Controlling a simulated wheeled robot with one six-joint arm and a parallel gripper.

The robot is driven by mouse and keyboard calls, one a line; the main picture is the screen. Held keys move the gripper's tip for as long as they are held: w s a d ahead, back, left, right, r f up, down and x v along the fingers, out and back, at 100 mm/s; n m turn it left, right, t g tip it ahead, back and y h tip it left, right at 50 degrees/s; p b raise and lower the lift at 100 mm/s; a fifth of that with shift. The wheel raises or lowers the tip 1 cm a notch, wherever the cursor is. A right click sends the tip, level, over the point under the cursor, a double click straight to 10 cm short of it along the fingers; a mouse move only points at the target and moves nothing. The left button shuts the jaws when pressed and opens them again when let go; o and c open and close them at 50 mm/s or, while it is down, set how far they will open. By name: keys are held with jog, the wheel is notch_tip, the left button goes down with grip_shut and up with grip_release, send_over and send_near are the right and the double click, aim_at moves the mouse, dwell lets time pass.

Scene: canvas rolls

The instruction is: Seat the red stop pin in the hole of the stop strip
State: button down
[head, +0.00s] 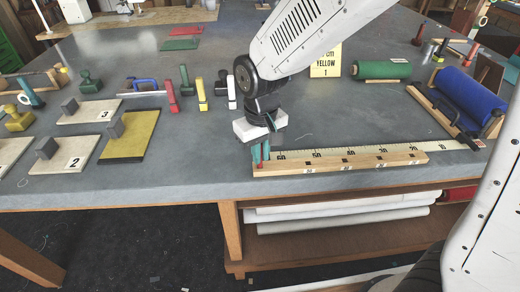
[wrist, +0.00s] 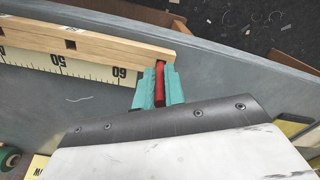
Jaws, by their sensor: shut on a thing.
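The red stop pin (wrist: 159,85) is held between the teal fingers of my gripper (wrist: 158,88). My gripper (head: 260,155) points down at the left end of the stop strip in the head view, where the fingers mostly hide the pin. The wooden stop strip (head: 345,164) lies along the table's front edge beside a numbered scale. In the wrist view the strip (wrist: 110,46) shows a dark square hole (wrist: 70,44) near the 50 mark. The pin's far end meets the strip's end near the 60 mark; I cannot tell how deep it sits.
Red (head: 171,95), yellow (head: 201,93) and white (head: 231,92) upright pieces stand left of my arm. A blue roll (head: 466,100) rests in a wooden holder at right. A green roll (head: 381,70) lies behind. The table between is mostly clear.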

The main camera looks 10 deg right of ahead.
jog(key=shift+f, duration=0.95)
jog(key=c, duration=1.4)
grip_release()
jog(key=shift+r, duration=0.1)
notch_tip(320, 180, up, 8)
jog(key=shift+f, duration=0.15)
jog(key=s+d+r+m, duration=0.1)
jog(key=s+d+r, duration=0.2)
jog(key=s+d, duration=0.3)
jog(key=s+d+r+m+t, duration=0.1)
jog(key=s+d+r+m, duration=0.1)
jog(key=s+d, duration=0.4)
jog(key=s+d+r+m, duration=0.2)
jog(key=s+d+r, duration=0.1)
jog(key=s+d, duration=0.4)
jog(key=shift+d+r, duration=0.3)
jog(key=shift+d, duration=0.4)
